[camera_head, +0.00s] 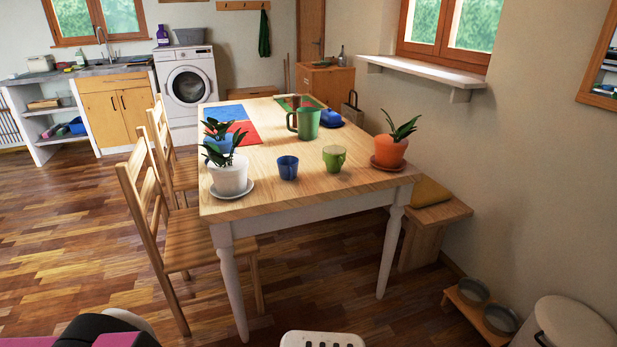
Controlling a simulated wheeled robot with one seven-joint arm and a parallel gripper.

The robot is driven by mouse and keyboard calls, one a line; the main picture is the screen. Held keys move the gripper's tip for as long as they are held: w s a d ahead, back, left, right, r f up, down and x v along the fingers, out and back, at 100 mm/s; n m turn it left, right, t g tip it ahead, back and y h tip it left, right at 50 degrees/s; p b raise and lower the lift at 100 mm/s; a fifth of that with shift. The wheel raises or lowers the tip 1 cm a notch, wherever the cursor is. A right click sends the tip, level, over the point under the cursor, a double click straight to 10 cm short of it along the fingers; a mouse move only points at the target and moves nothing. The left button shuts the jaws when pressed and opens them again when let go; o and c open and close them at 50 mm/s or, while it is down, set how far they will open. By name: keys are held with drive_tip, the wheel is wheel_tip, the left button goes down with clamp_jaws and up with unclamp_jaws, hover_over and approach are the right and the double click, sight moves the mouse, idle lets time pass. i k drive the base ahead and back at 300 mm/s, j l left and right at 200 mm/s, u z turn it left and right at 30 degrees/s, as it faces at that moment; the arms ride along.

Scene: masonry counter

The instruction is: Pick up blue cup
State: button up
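A small blue cup (288,167) stands upright on the wooden table (255,196), near its front edge and about midway across.
The white pot (229,178), a blue pot behind it, an orange pot (389,151) and a green pitcher (307,124) stand around the cup. Wooden chairs (190,240) line the table's left side. A bench (435,215) is at the right.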

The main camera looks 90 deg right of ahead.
sight(287, 166)
drive_tip(key=z, duration=0.45)
drive_tip(key=i+z, duration=0.1)
drive_tip(key=z, duration=0.35)
drive_tip(key=j+z, duration=0.1)
drive_tip(key=z, duration=0.85)
drive_tip(key=j+z, duration=0.15)
drive_tip(key=z, duration=0.75)
drive_tip(key=j+z, duration=0.15)
drive_tip(key=z, duration=0.8)
